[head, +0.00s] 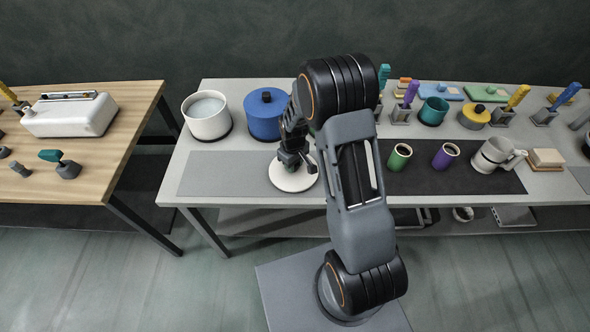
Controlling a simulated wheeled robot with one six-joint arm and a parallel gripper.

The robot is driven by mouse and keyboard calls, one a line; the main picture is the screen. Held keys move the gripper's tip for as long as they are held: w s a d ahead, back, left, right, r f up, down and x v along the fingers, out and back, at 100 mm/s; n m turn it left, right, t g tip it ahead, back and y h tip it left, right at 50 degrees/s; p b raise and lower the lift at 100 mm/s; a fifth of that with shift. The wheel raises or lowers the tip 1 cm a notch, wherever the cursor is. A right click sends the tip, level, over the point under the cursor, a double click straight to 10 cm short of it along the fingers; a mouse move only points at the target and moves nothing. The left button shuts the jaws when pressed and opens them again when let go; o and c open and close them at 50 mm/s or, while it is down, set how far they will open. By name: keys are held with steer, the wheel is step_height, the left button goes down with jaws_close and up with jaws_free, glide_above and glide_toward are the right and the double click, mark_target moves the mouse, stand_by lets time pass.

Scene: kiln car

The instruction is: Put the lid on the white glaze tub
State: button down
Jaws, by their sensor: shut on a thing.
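The white glaze tub (207,118) stands open at the back left of the grey table, with pale glaze showing inside. The white round lid (286,183) is at the front of the table, over the grey mat, to the right of and nearer than the tub. My gripper (293,166) is over the lid's middle and shut on it, pointing down. The fingers hide the lid's knob. I cannot tell whether the lid touches the mat or is slightly above it.
A blue lidded tub (264,113) stands just right of the white tub, close to my arm. Green (399,157) and purple (445,155) cups and a grey pitcher (494,155) stand on the dark mat to the right. The grey mat (218,174) left of the lid is clear.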

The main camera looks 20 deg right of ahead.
steer(key=shift+r+p, duration=0.3)
steer(key=shift+r, duration=0.2)
stand_by(0.5)
steer(key=shift+r+p, duration=1)
steer(key=shift+r, duration=0.65)
steer(key=shift+s+f, duration=0.1)
